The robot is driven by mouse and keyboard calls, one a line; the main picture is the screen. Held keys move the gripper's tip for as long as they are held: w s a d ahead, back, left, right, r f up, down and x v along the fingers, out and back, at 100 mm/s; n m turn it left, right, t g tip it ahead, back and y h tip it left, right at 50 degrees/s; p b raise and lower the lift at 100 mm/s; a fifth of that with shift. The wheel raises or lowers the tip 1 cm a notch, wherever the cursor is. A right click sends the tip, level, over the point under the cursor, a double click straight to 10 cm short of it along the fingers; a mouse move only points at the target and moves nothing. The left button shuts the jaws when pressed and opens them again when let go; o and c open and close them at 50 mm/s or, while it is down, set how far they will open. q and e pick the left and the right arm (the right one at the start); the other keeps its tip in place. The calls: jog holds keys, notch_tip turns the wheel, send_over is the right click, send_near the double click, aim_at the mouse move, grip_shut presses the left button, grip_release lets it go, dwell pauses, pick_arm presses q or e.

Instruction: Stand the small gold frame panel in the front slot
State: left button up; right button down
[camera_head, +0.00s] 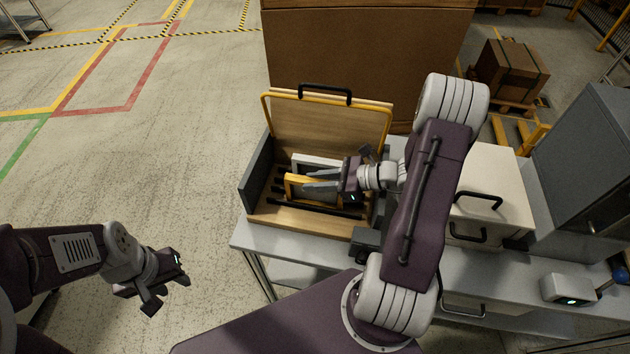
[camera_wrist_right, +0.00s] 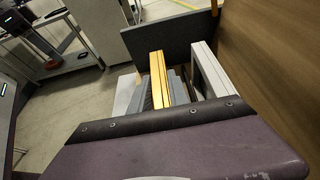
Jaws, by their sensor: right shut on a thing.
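The small gold frame panel (camera_head: 296,189) stands roughly upright inside the wooden slotted rack (camera_head: 295,219). My right gripper (camera_head: 321,181) is shut on it from the right. In the right wrist view the gold panel (camera_wrist_right: 157,79) shows edge-on between the grey fingers (camera_wrist_right: 163,92). The panel's lower edge is hidden, so I cannot tell whether it sits in a slot. Dark slot strips (camera_head: 330,208) show on the rack floor in front of it. My left gripper (camera_head: 163,285) is empty and open, away from the rack over the floor at the lower left.
A white-grey frame panel (camera_head: 313,161) stands just behind the gold one, also in the wrist view (camera_wrist_right: 212,72). A white drawer unit (camera_head: 488,196) stands right on the grey table (camera_head: 285,241).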

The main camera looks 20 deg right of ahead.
jog(key=c, duration=1.3)
grip_release()
jog(key=shift+f, duration=0.1)
jog(key=shift+o, duration=0.2)
jog(key=shift+r, duration=0.3)
jog(key=v, duration=1.2)
jog(key=shift+p, duration=0.45)
jog(key=shift+f, duration=0.1)
